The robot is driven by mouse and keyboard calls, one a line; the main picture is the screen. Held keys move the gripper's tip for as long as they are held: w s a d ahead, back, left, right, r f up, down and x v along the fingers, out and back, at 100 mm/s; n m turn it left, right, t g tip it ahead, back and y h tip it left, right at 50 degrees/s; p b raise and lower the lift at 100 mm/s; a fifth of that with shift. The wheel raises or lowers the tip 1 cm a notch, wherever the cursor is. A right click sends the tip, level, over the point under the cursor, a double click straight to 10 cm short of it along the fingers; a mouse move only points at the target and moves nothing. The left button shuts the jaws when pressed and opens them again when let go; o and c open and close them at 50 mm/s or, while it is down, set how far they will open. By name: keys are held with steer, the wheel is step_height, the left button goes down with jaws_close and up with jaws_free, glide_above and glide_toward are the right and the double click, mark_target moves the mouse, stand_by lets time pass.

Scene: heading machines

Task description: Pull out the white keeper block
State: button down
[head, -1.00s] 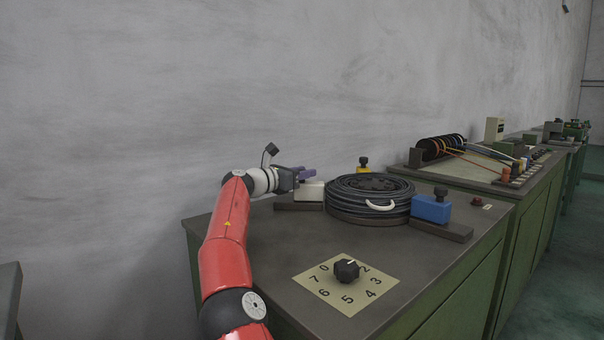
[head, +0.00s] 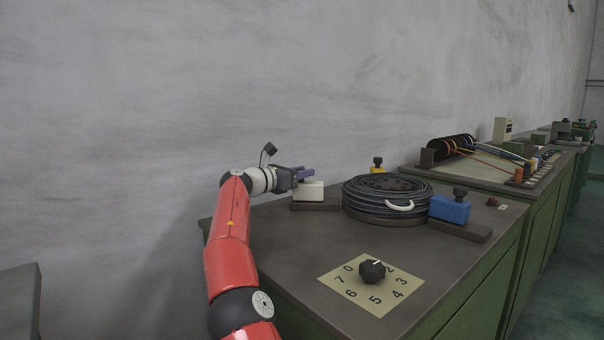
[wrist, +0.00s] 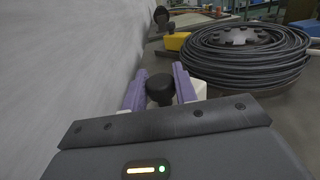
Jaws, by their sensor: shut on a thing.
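The white keeper block (head: 309,191) sits at the left part of its dark base strip (head: 322,206), with a gap between it and the black cable coil (head: 385,195). My gripper (head: 304,173) is at the block's top, its purple fingers shut on the block's black knob (wrist: 159,88). In the wrist view the fingers lie on both sides of the knob, and part of the white block (wrist: 199,88) shows beyond the right finger. The rest of the block is hidden by the gripper there.
A blue block (head: 450,209) stands at the coil's right and a yellow block (head: 377,168) behind it. A numbered dial (head: 372,270) is at the bench front. The grey wall (wrist: 70,75) is close on the left.

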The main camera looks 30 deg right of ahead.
steer(key=c, duration=1.1)
jaws_free()
steer(key=shift+w+a, duration=0.25)
steer(key=a, duration=0.2)
steer(key=a+b, duration=0.1)
steer(key=a, duration=0.2)
steer(key=s+a, duration=0.1)
steer(key=a, duration=0.1)
steer(key=shift+a+b, duration=0.3)
steer(key=shift+a, duration=0.05)
steer(key=shift+s, duration=0.2)
